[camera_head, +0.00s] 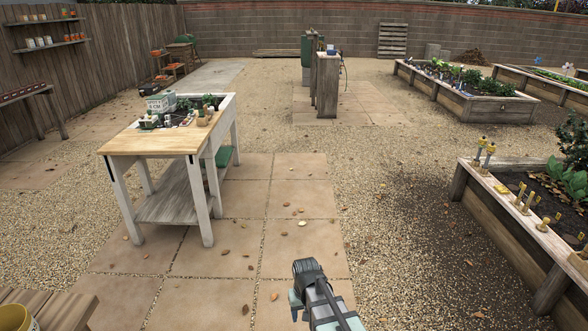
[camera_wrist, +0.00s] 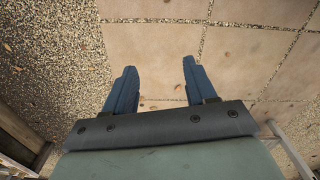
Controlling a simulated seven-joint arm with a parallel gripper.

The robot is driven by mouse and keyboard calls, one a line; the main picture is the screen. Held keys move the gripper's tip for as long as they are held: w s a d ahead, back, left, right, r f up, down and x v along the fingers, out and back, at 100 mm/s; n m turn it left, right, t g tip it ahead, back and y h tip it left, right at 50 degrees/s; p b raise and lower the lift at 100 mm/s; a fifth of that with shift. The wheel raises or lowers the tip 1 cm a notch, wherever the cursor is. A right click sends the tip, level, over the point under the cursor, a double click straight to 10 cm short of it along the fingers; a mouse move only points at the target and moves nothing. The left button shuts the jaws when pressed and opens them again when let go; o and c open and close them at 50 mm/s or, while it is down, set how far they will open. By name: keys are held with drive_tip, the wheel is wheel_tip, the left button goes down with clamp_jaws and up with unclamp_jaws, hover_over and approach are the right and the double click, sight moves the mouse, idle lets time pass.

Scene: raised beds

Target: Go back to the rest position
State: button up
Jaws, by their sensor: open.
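My gripper (camera_wrist: 158,77) shows in the wrist view with its two blue fingers spread apart. It is open, and nothing is between the fingers. Paving slabs and gravel show beyond the fingertips. In the head view my arm (camera_head: 322,305) reaches in at the bottom centre, over the paving. The fingers cannot be made out in that view.
A potting table (camera_head: 150,142) stands at the left on paving slabs (camera_head: 300,205). A raised bed (camera_head: 500,232) with brass-coloured fittings on its edge is at the right. A wooden bench (camera_head: 65,308) with a yellow pot (camera_head: 14,318) is at the lower left. Gravel between is clear.

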drive_tip(key=s+d+f+m, duration=0.1)
drive_tip(key=s+d+f, duration=0.15)
drive_tip(key=d, duration=0.45)
drive_tip(key=s+d+f+m, duration=0.1)
drive_tip(key=s+d, duration=0.2)
drive_tip(key=d, duration=0.4)
drive_tip(key=s+f+g, duration=0.3)
drive_tip(key=s+f, duration=0.7)
drive_tip(key=s, duration=0.5)
drive_tip(key=s+f+g, duration=0.3)
drive_tip(key=s+f, duration=0.7)
drive_tip(key=s, duration=0.4)
drive_tip(key=shift+s+g, duration=0.4)
